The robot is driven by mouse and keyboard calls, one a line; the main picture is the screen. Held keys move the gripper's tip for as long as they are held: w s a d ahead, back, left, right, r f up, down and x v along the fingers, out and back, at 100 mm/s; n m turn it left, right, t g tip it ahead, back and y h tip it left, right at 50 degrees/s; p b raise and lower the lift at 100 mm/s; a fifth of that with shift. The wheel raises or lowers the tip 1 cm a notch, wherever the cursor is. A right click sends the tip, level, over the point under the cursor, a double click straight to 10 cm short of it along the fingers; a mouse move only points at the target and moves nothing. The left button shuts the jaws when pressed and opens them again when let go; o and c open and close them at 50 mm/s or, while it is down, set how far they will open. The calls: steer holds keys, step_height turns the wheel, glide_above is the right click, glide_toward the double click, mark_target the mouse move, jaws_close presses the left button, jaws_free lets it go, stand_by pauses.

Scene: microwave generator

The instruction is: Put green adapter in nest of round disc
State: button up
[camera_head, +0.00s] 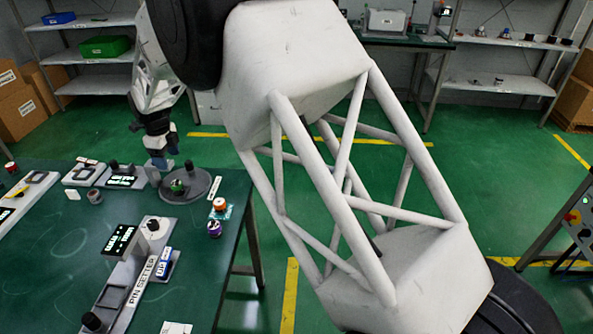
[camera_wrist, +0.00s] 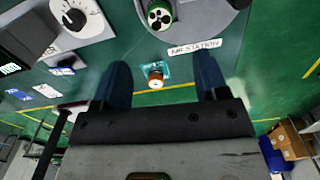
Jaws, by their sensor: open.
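The green adapter (camera_head: 178,187), a small green piece with a dark top, is on the grey round disc (camera_head: 200,185) at the table's right side. In the wrist view the green adapter (camera_wrist: 158,15) sits at the left part of the round disc (camera_wrist: 205,12), partly cut off by the top edge. I cannot tell how deep it sits in the nest. My gripper (camera_head: 160,160) is near the disc on its far-left side.
A dial box (camera_wrist: 80,18) and a labelled station (camera_head: 140,270) are nearby. The green table's right edge (camera_head: 240,215) is close to the disc.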

steer(key=s+d+r+n, duration=0.25)
steer(key=d+r, duration=0.35)
steer(key=d, duration=0.7)
steer(key=s+d+r+n+t, duration=0.1)
steer(key=s+d+r+n, duration=0.15)
steer(key=d+r, duration=0.65)
steer(key=s+d+r+n, duration=0.2)
steer(key=d+r+n, duration=0.1)
steer(key=d, duration=1.3)
steer(key=s+d+r+n+t, duration=0.15)
steer(key=s+d+n, duration=0.35)
steer(key=s+d, duration=1)
steer(key=s+d+f+n, duration=0.1)
steer(key=s+d+n, duration=0.1)
steer(key=s+d, duration=0.3)
steer(key=s+d+f+n, duration=0.2)
steer(key=s+d, duration=0.3)
steer(key=s, duration=0.5)
steer(key=shift+s+d+n, duration=0.15)
steer(key=shift+d+n, duration=0.2)
steer(key=shift+n, duration=0.45)
